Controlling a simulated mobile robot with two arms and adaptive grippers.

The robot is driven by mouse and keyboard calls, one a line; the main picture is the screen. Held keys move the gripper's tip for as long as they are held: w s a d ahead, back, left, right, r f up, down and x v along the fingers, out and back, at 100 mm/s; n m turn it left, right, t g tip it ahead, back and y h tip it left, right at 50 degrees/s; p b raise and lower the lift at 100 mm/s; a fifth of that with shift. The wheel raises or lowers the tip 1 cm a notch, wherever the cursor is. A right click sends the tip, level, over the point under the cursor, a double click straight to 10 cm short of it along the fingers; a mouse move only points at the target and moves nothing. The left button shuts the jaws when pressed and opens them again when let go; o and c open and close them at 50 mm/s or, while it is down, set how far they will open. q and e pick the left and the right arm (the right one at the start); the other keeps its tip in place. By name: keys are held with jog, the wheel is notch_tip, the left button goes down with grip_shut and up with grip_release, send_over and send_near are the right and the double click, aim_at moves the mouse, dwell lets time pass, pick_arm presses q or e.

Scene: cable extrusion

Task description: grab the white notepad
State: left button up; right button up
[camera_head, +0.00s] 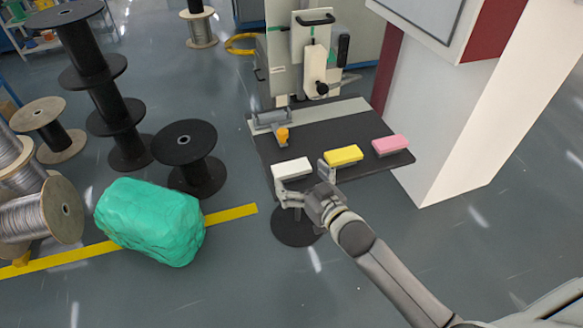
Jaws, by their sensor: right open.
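The white notepad (291,168) lies flat near the front left edge of a dark tabletop (330,131). A yellow notepad (344,155) and a pink notepad (389,145) lie to its right in a row. My right gripper (302,182) is open at the table's front edge, reaching in from the lower right. One finger is by the front of the white notepad and the other is to its right, near the yellow one. Whether a finger touches the white notepad cannot be told. My left gripper is not in view.
A machine (315,60) stands behind the table, with a small orange object (282,136) at the table's left. A white pillar (470,120) is close on the right. A green wrapped bundle (150,220) and black spools (188,155) stand on the floor at left.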

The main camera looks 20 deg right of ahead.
aim_at(292, 167)
jog(key=p+x, duration=0.1)
jog(key=x, duration=0.3)
jog(key=shift+w, duration=0.4)
jog(key=c, duration=0.7)
